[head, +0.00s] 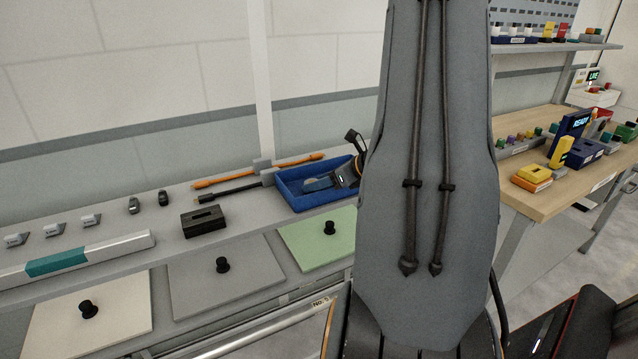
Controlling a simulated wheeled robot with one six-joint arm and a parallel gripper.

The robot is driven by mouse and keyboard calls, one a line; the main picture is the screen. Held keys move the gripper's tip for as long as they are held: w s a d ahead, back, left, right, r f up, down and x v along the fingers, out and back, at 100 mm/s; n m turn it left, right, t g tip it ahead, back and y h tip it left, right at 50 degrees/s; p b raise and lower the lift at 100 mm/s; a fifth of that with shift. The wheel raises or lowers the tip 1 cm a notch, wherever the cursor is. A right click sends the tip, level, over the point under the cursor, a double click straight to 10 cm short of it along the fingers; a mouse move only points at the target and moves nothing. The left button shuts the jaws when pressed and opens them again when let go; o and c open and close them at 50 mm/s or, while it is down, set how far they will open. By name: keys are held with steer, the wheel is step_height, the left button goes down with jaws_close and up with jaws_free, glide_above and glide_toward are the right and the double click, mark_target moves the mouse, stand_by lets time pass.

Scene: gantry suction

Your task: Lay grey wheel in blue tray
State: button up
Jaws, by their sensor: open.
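The blue tray (286,190) stands on the grey bench, left of my large arm link, which hides its right end. A grey, flat, rounded piece (317,184) lies in the tray; it looks like the grey wheel, but it is small and partly covered. My gripper (336,181), dark with a pale orange edge, is low over the right part of the tray, beside the grey piece. Its jaws are open. Whether a fingertip touches the piece cannot be told.
Orange and black bars (228,194) lie behind and left of the tray. A black slotted block (203,222) sits left of it. Plates with black knobs (222,265) lie along the front. A wooden table (545,200) with coloured parts stands at right.

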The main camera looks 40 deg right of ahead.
steer(key=b+v, duration=0.2)
steer(key=v, duration=1)
steer(key=shift+b, duration=0.4)
steer(key=shift+r, duration=0.1)
